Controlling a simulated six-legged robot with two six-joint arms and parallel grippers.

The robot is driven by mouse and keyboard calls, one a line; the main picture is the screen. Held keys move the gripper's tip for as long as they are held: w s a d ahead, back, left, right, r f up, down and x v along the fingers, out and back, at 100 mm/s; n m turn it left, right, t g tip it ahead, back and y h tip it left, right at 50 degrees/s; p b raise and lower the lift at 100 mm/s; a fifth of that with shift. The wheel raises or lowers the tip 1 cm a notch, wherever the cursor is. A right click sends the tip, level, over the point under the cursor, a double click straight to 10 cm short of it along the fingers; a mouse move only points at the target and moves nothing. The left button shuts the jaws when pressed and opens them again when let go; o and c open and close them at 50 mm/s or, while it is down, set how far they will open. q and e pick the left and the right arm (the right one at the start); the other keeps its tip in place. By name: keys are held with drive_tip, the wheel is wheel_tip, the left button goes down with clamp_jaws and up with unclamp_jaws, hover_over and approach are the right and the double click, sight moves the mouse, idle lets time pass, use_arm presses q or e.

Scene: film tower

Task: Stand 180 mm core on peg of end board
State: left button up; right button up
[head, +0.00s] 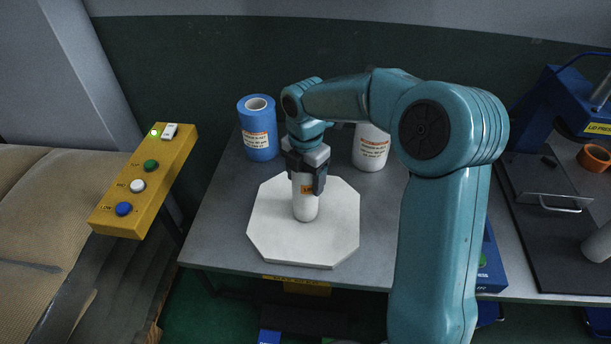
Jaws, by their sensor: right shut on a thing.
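The white octagonal end board (335,235) lies flat on the grey table. My right gripper (306,180) comes down from above and is shut on the core's upper part. The core's lower end looks to be at or very near the board's surface; I cannot tell whether it touches. The board's peg is hidden, so I cannot see whether the core is around it. My left gripper is not in view.
A blue roll (260,140) and a white labelled roll (371,150) stand at the table's back. A yellow button box (145,182) is at the left. At the right are a blue press (560,105), an orange ring (593,158) and a grey cylinder (598,243).

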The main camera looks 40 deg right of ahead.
drive_tip(key=shift+f, duration=0.25)
drive_tip(key=o, duration=1.3)
drive_tip(key=shift+c, duration=0.2)
wheel_tip(320, 180, up, 16)
drive_tip(key=p, duration=0.1)
drive_tip(key=shift+r, duration=0.2)
drive_tip(key=shift+s+f, duration=0.1)
